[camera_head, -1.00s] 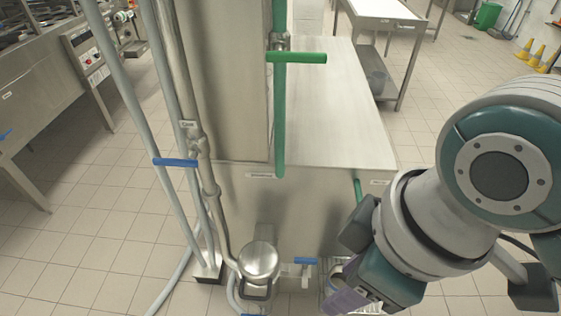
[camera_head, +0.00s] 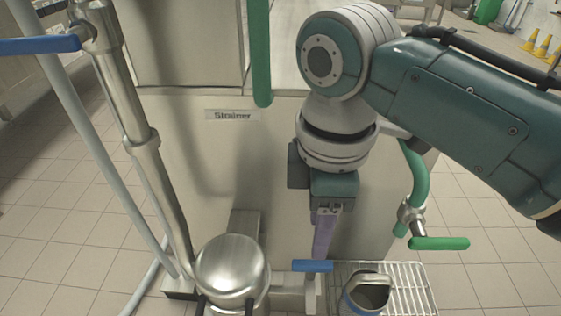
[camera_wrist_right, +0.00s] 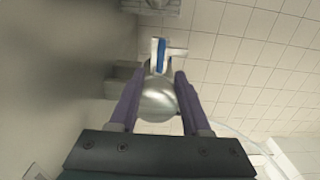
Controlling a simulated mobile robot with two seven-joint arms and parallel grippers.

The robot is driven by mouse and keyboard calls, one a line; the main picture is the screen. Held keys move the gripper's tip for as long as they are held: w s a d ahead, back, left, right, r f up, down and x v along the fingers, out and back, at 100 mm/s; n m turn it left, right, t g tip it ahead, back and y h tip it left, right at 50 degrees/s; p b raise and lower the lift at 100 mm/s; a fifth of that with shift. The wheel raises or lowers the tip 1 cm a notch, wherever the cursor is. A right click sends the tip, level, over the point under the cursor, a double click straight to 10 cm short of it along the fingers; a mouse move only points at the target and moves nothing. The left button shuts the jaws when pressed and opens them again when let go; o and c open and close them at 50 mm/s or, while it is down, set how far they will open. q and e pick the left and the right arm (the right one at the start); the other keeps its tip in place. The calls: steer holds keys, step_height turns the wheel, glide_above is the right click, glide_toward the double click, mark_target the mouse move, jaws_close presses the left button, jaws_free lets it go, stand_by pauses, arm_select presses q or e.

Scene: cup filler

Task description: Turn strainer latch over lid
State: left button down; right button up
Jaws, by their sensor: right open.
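The strainer lid (camera_head: 232,266) is a shiny metal dome at the lower middle of the head view. Dark bars, possibly the latch, show at its lower edge, cut off by the frame. The strainer label (camera_head: 232,115) is on the panel above. My right gripper (camera_head: 322,248) points down, to the right of the dome and just above a blue valve handle (camera_head: 312,266). In the right wrist view its purple fingers (camera_wrist_right: 155,82) are apart, with a metal dome (camera_wrist_right: 158,104) showing between and beyond them. I see no contact. My left gripper is out of view.
A metal jug (camera_head: 368,291) stands on a wire rack (camera_head: 408,284) right of the blue handle. A green-handled valve (camera_head: 440,243) is further right. A steel pipe (camera_head: 140,135) with another blue handle (camera_head: 38,45) rises on the left.

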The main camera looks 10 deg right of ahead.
mark_target(313, 262)
step_height(313, 262, down, 8)
steer(key=b, duration=0.3)
steer(key=shift+s, duration=0.1)
steer(key=shift+c, duration=0.4)
jaws_close()
